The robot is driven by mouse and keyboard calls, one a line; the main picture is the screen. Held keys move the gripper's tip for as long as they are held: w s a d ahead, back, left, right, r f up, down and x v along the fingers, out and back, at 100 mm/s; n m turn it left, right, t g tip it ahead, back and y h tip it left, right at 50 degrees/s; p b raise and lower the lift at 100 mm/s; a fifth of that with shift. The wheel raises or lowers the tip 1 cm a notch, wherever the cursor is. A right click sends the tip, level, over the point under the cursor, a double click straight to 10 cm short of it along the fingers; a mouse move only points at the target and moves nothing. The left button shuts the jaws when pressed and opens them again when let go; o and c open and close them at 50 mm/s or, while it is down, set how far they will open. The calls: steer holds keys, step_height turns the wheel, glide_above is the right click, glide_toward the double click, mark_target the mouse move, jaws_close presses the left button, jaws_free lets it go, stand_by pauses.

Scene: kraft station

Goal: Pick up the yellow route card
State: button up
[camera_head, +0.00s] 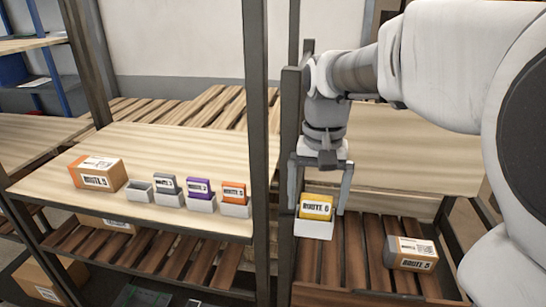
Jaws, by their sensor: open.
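The yellow route card (316,206) reads "ROUTE 6" and stands upright in a small white holder (313,229) on the slatted shelf, right of the dark post. My gripper (320,201) points down above it with its fingers apart. One finger is at the left of the card and the other at its right. The card's top edge is in view between the fingers; I cannot tell whether either finger touches it.
A dark post (290,150) stands close left of my gripper. A cardboard box (411,253) lies on the slats at right.

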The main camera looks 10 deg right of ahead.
steer(key=c, duration=1.3)
steer(key=shift+o, duration=0.2)
steer(key=shift+r, duration=0.1)
